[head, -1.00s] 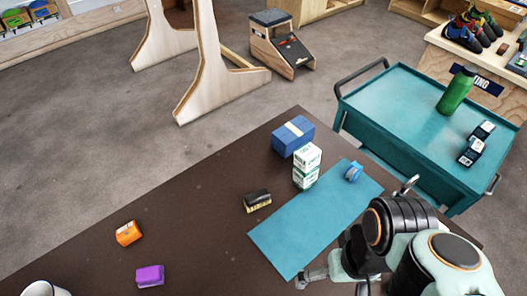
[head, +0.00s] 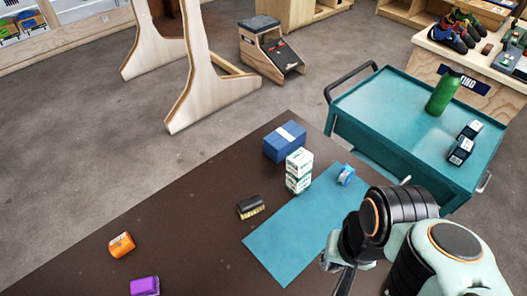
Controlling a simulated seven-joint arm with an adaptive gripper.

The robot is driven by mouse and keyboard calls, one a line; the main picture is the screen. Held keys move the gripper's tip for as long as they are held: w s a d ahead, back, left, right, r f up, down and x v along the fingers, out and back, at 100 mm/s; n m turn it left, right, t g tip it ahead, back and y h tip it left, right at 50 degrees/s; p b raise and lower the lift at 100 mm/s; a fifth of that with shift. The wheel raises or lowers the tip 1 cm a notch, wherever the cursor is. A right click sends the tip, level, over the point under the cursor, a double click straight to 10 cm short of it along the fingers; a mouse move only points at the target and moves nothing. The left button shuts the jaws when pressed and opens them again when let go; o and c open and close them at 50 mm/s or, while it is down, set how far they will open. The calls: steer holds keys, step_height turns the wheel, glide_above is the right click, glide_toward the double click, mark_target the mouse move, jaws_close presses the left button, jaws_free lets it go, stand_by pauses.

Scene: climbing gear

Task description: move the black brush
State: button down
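The black brush (head: 250,206) lies on the dark brown table, just left of the teal mat's left edge. Its top is black and pale yellowish bristles show along its lower side. My gripper (head: 338,268) is at the lower right, over or near the front right part of the teal mat (head: 283,240), well apart from the brush. Its fingers are partly hidden by my arm and small in the picture, so I cannot tell whether they are open or shut.
A blue box (head: 285,142) is behind. An orange item (head: 121,245) and a purple item (head: 144,286) lie at left. A teal cart (head: 400,120) stands beyond. The table between brush and orange item is clear.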

steer(key=w+r+m+t, duration=0.2)
steer(key=w+r+m, duration=0.3)
steer(key=w, duration=0.8)
steer(key=w+a+f+m, duration=0.1)
steer(key=w+a+f, duration=0.1)
steer(key=w, duration=0.4)
steer(key=w+a+f+m, duration=0.2)
steer(key=w+a, duration=0.1)
steer(key=w, duration=0.2)
steer(key=w+a+f+g, duration=0.1)
steer(key=a+f, duration=0.1)
steer(key=f, duration=0.6)
steer(key=a+f+n+g, duration=0.1)
steer(key=a+f, duration=0.1)
steer(key=f, duration=0.7)
steer(key=w+a+f+g, duration=0.1)
steer(key=f, duration=0.7)
steer(key=shift+w+a+f+h, duration=0.3)
steer(key=shift+w+a+f, duration=0.05)
steer(key=shift+a, duration=0.05)
steer(key=s+a, duration=1.4)
steer(key=shift+s+a, duration=0.2)
steer(key=shift+s, duration=0.05)
